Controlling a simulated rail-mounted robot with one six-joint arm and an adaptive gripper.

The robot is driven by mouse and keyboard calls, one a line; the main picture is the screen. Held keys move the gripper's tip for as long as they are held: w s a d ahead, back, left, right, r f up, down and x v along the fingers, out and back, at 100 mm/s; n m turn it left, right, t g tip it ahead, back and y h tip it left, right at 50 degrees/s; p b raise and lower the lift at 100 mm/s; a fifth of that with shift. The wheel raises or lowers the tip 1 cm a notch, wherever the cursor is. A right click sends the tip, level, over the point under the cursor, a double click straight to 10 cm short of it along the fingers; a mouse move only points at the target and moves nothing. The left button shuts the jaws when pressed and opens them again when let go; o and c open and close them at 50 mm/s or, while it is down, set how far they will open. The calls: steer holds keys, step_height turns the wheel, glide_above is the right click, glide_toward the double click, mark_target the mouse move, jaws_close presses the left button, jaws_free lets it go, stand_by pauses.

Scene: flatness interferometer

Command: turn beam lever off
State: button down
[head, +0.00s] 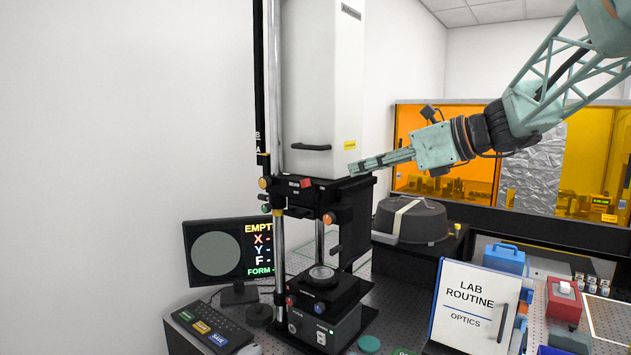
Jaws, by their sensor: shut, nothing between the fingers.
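The interferometer (322,95) is a tall white column above a black stage on chrome posts. On its black middle block, a small red-tipped part (306,182) sits beside a white label too small to read; it may be the beam lever, but I cannot tell its setting. My gripper (354,168) reaches in from the right, its fingers shut and empty, pointing left. In the picture its tips are just right of the red-tipped part, near the block's upper right edge. I cannot tell their depth gap.
A monitor (215,254) and a button panel (210,326) stand at left. A dark round case (411,219) is below my gripper. A LAB ROUTINE board (474,306), a blue box (504,258) and a red-topped box (564,300) stand at right. The air left of the column is clear.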

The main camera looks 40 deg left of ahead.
mark_target(308, 182)
steer(key=shift+x, duration=7.05)
steer(key=shift+r+p, duration=0.1)
steer(key=shift+p, duration=0.65)
